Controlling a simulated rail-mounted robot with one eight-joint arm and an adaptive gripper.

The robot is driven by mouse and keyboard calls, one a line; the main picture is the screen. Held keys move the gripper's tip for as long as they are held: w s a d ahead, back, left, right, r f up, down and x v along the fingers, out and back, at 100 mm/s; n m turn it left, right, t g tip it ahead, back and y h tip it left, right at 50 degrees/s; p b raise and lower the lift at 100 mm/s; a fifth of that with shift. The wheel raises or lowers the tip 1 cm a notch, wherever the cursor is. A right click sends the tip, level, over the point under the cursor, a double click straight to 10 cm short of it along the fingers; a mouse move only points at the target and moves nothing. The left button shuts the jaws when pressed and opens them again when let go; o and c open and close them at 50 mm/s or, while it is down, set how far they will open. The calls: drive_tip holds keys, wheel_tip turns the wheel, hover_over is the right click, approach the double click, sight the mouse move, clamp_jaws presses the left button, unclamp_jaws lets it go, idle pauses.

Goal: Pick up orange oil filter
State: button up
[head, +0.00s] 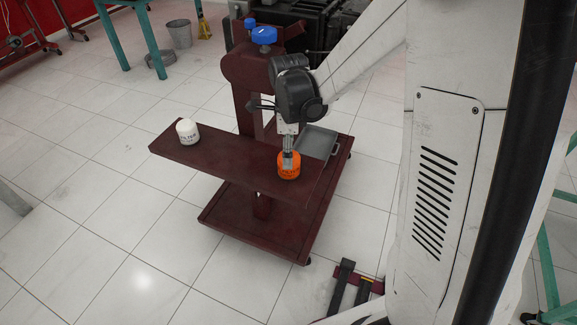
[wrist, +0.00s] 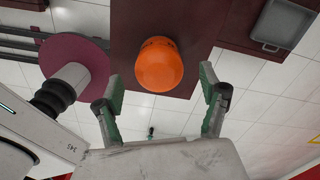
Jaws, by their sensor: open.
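The orange oil filter (head: 289,168) stands upright near the right end of a dark red shelf (head: 225,152) in the head view. In the wrist view the orange oil filter (wrist: 159,66) shows its rounded top, ahead of the fingertips and roughly centred between them. My gripper (head: 288,155) points down at the filter in the head view and hides part of it. In the wrist view my gripper (wrist: 162,85) is open, with one finger on each side and nothing between them. I cannot tell the exact height of the fingertips relative to the filter.
A white filter (head: 188,132) stands at the shelf's left end. A grey tray (head: 317,142) lies on the cart right of the shelf and shows in the wrist view (wrist: 283,22). The red stand's column (head: 247,105) rises behind the shelf. The shelf between the filters is clear.

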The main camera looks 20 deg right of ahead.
sight(285, 179)
drive_tip(key=shift+s+f+b, duration=0.1)
drive_tip(key=shift+f+b, duration=0.85)
drive_tip(key=shift+f, duration=2.55)
drive_tip(key=c, duration=1.4)
drive_tip(key=shift+r, duration=0.15)
